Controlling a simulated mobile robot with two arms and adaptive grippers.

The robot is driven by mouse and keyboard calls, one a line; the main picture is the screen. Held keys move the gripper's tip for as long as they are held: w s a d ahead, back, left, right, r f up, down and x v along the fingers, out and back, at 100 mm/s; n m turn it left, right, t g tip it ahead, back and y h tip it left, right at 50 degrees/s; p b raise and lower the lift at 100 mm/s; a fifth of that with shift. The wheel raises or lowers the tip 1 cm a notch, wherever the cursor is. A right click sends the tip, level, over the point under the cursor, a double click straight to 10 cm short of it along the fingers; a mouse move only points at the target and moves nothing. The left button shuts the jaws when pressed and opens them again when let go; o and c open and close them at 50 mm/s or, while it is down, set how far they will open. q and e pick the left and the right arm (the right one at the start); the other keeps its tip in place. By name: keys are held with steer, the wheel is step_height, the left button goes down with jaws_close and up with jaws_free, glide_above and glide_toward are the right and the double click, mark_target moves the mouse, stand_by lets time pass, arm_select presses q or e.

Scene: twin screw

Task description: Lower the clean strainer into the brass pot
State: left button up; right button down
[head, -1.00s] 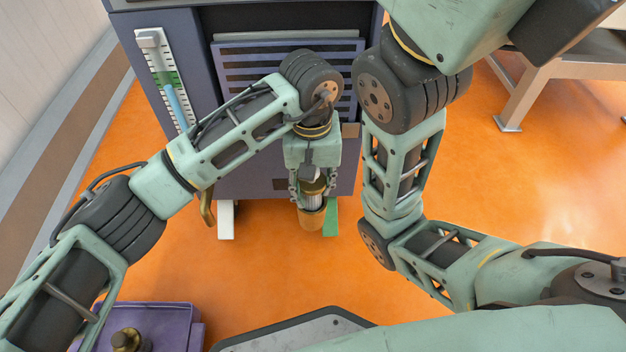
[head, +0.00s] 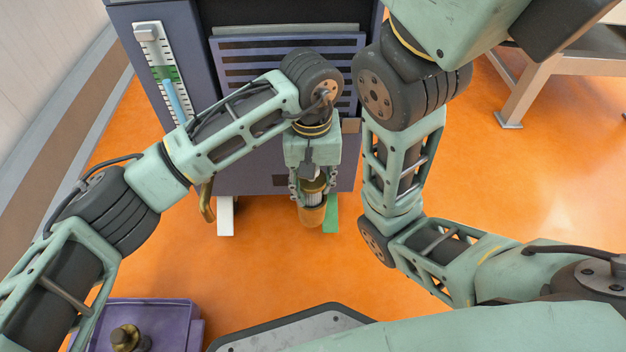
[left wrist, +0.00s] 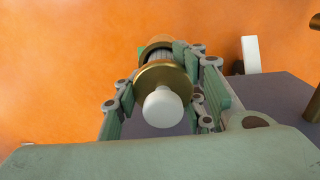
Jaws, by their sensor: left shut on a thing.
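The strainer has a white knob (left wrist: 163,107), a brass collar (left wrist: 165,77) and a grey ribbed body (head: 313,198). My left gripper (head: 312,186) points down in front of the purple machine and is shut on the strainer at its collar. In the left wrist view its fingers flank the collar on both sides. The brass pot (head: 312,216) is directly below the strainer, and its rim also shows beyond the ribbed body in the left wrist view (left wrist: 157,42). The strainer's lower end meets the pot's mouth; how deep it sits I cannot tell. My right gripper is out of view.
The purple machine (head: 262,182) stands close behind the left gripper, with a level gauge (head: 165,75) at its left. A brass hook-shaped spout (head: 207,203) is left of the pot. A purple tray (head: 178,312) is at the lower left. Orange floor lies open between.

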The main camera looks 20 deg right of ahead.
arm_select(q)
steer(key=shift+f, duration=0.2)
stand_by(0.3)
steer(key=shift+f+b, duration=0.85)
steer(key=shift+f, duration=0.3)
steer(key=shift+f, duration=0.2)
